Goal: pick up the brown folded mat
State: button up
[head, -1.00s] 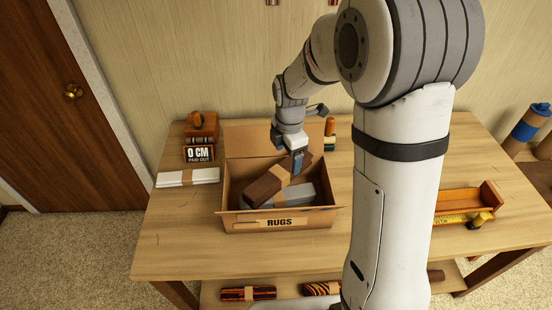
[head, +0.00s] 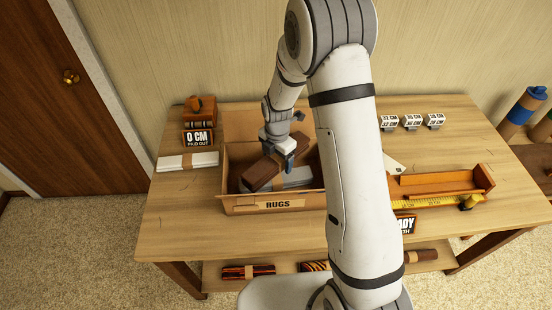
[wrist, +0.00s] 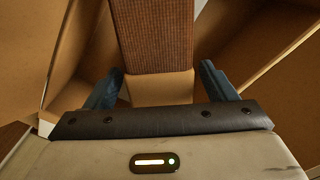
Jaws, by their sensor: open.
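The brown folded mat (head: 264,174) lies tilted in the open cardboard box marked RUGS (head: 236,208), beside a grey folded mat (head: 296,179). A tan paper band wraps the brown mat's middle. My gripper (head: 288,163) is inside the box's outline at the brown mat, open and pointing down. In the wrist view the brown mat (wrist: 155,35) runs away from me, with its tan band between the two blue fingers of my gripper (wrist: 162,70). A gap shows on each side, so nothing is gripped. My arm hides the box's right side in the head view.
An orange tray (head: 440,182) with a yellow measuring tape (head: 440,202) is at the right. Several small white blocks (head: 411,121) sit behind it. The table's front left is clear.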

jog(key=shift+c, duration=0.2)
jog(key=c, duration=1.4)
